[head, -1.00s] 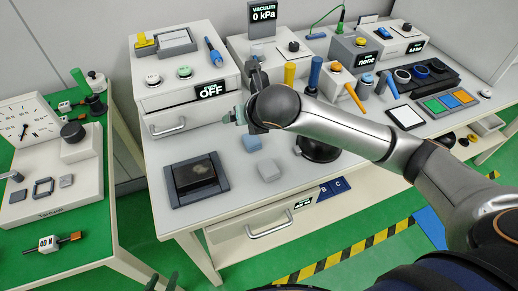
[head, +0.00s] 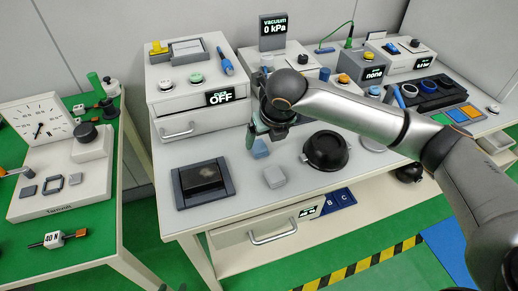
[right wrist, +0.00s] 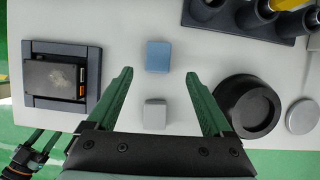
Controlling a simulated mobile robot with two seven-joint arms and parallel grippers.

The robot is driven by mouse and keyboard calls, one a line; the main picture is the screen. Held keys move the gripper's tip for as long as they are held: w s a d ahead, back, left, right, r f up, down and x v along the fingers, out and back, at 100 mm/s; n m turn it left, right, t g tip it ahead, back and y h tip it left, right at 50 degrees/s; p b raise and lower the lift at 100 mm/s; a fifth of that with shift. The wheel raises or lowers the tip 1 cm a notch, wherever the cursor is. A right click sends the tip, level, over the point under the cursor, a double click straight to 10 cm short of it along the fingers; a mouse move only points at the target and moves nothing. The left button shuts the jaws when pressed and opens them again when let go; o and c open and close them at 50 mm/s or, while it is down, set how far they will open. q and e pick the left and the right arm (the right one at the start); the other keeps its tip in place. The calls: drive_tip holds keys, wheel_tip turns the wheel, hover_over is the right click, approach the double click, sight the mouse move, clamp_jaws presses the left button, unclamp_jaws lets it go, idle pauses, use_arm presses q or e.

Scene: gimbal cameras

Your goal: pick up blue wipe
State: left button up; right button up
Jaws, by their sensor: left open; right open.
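The blue wipe (head: 260,149) is a small light-blue block on the grey table, partly hidden by my right gripper in the head view. It shows whole in the right wrist view (right wrist: 159,56), a little beyond the fingertips and roughly centred between them. My right gripper (head: 265,135) is open and empty above the table; its two green fingers show in the right wrist view (right wrist: 158,76). My left gripper (right wrist: 38,140) is open and empty at the lower left of the right wrist view, away from the wipe.
A pale grey block (head: 274,176) lies just in front of the wipe. A dark tray (head: 180,200) with a box stands left. A round black holder (head: 326,151) stands right. A white drawer unit (head: 178,126) is behind.

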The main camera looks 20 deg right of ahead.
sight(260, 147)
drive_tip(key=b+x, duration=0.1)
drive_tip(key=x, duration=0.4)
drive_tip(key=shift+a, duration=0.15)
drive_tip(key=shift+c, duration=0.2)
clamp_jaws()
idle(0.3)
